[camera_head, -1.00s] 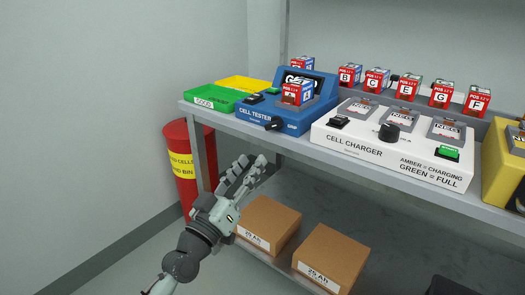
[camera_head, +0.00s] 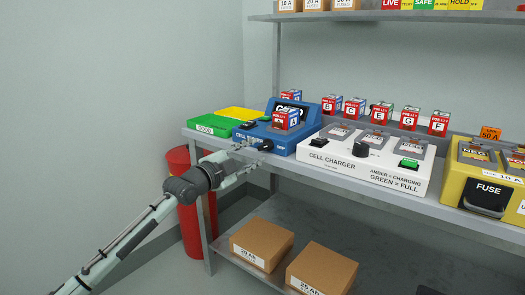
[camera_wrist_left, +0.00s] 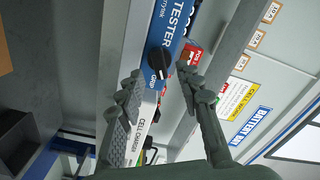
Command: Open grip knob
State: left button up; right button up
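The grip knob (camera_wrist_left: 159,61) is a black round knob with a white pointer line, on the front of the blue cell tester (camera_wrist_left: 180,25). In the wrist view the word GRIP is beside it. In the head view the knob (camera_head: 266,146) is at the tester's front face (camera_head: 282,148), close behind my left gripper (camera_head: 254,152). My left gripper (camera_wrist_left: 160,80) is open and empty. Its fingers lie to either side of the knob's line in the wrist view; I see no contact. A red and blue cell (camera_head: 286,119) sits on the tester. My right gripper is out of view.
The white cell charger (camera_head: 330,159) stands right of the tester, green and yellow trays (camera_head: 210,125) left of it. Red cells (camera_head: 380,110) line the back. A yellow fuse unit (camera_head: 455,180) is farther right. Cardboard boxes (camera_head: 262,242) lie on the lower shelf; a red bin (camera_head: 193,225) stands left.

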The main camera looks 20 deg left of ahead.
aim_at(263, 148)
pick_arm(q)
jog(key=shift+x, duration=1.7)
jog(key=shift+s, duration=0.1)
jog(key=shift+c, duration=0.3)
grip_shut()
